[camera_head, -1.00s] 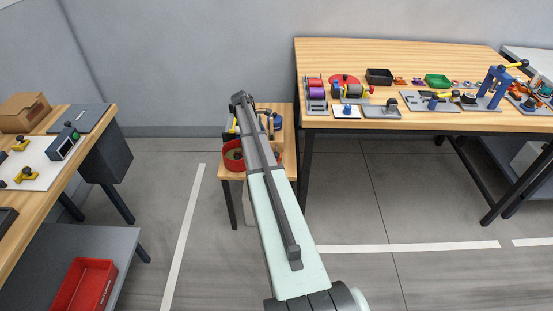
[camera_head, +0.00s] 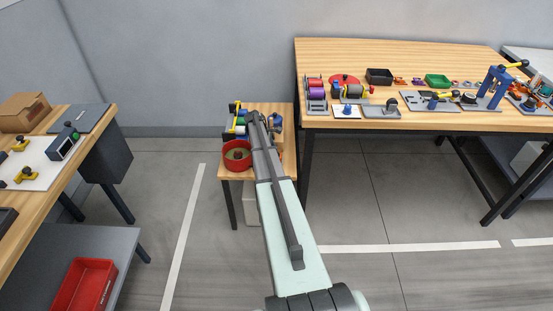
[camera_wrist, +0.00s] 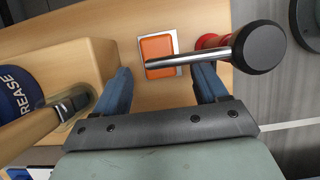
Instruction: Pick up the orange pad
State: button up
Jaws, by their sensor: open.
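The orange pad (camera_wrist: 156,53) is a flat square in a pale, thin-rimmed holder on the wooden surface, at the upper middle of the wrist view. A metal rod with a black round knob (camera_wrist: 259,47) crosses over its lower right part. My gripper (camera_wrist: 162,80) is open, with its two blue fingers apart on either side below the pad and nothing between them. In the head view my arm reaches over the small wooden table (camera_head: 229,174); the pad and fingertips cannot be made out there.
A red part (camera_wrist: 212,41) stands right of the pad, under the rod. A blue can marked GREASE (camera_wrist: 18,92) and a wooden block are at left. In the head view a red round bowl (camera_head: 237,161) sits left of my arm. A large bench (camera_head: 400,55) stands at right.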

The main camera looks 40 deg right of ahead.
jog(key=shift+x, duration=1.45)
jog(key=shift+c, duration=0.4)
jog(key=c, duration=1)
jog(key=shift+r, duration=0.2)
jog(key=shift+r, duration=0.25)
jog(key=w+a, duration=0.1)
jog(key=w+a+r, duration=0.1)
jog(key=w, duration=0.1)
jog(key=shift+a+r, duration=0.3)
jog(key=shift+a, duration=0.1)
notch_tip(320, 180, up, 13)
jog(key=shift+f, duration=0.2)
